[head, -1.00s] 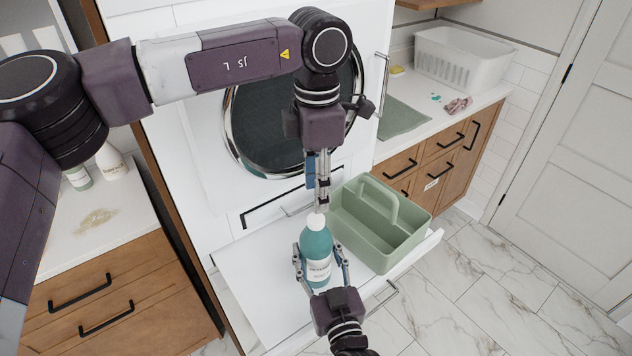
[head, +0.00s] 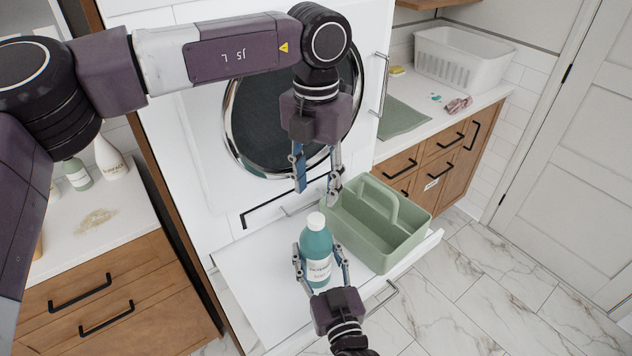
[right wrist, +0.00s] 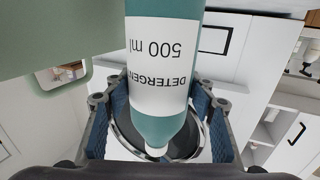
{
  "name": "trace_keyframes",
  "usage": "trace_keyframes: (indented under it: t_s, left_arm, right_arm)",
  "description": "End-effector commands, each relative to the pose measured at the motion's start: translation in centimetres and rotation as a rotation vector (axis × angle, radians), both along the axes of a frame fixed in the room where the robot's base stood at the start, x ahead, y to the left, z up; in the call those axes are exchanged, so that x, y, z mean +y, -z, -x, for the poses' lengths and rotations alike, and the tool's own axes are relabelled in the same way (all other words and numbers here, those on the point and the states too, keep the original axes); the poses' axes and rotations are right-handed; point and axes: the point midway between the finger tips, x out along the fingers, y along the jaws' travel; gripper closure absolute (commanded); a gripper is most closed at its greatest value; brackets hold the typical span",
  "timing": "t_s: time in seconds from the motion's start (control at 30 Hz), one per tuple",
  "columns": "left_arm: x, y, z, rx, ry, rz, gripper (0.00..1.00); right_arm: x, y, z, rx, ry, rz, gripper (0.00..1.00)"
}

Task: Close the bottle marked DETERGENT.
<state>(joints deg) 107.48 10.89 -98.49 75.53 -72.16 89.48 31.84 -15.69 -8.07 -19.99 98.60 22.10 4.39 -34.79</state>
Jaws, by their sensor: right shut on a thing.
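The teal detergent bottle (head: 316,247) stands upright on the white pull-out shelf (head: 262,262), with a white cap (head: 316,221) on its top. Its label, reading DETERGENT and 500 ml, shows in the right wrist view (right wrist: 163,62). My right gripper (head: 321,262) is shut on the bottle's body, one finger on each side. My left gripper (head: 317,190) points down above the bottle, its fingers spread and empty, apart from the cap. How tightly the cap sits cannot be told.
A green caddy (head: 385,250) with a handle stands on the shelf just right of the bottle. The round appliance door (head: 262,125) is behind. A counter with bottles (head: 110,160) is at left. Another counter at right holds a white basket (head: 455,65) and a green cloth (head: 402,117).

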Motion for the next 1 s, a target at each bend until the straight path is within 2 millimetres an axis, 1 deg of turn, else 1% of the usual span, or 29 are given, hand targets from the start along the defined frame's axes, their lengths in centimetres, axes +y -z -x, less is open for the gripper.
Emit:
trace_keyframes:
  t_s: [0.17,0.4,0.5,0.67,0.93,0.97,1.0]
  left_arm:
    - [0.1,2.1,0.1,0.003,0.0,-0.002,0.62]
    - [0.1,5.8,0.1,0.003,-0.001,-0.001,0.62]
    - [0.1,6.9,0.0,0.001,-0.001,-0.002,0.62]
    - [0.0,7.8,0.0,0.0,0.0,0.0,0.62]
    - [0.0,7.9,0.0,0.0,0.0,0.0,0.62]
    - [0.0,7.8,0.0,0.0,0.0,0.0,0.64]
    - [0.0,7.8,0.0,0.0,0.0,0.0,0.68]
  right_arm:
    - [0.0,0.1,0.0,0.001,0.0,0.0,1.0]
    - [0.0,0.0,0.0,0.001,0.0,0.0,1.0]
    - [0.0,0.0,0.0,0.001,0.0,0.0,1.0]
    - [0.0,0.0,0.0,0.001,0.0,0.0,1.0]
    - [0.0,0.0,0.0,0.001,0.0,0.0,1.0]
    - [0.0,0.0,0.0,0.001,0.0,0.0,1.0]
    - [0.0,0.0,0.0,0.001,0.0,0.0,1.0]
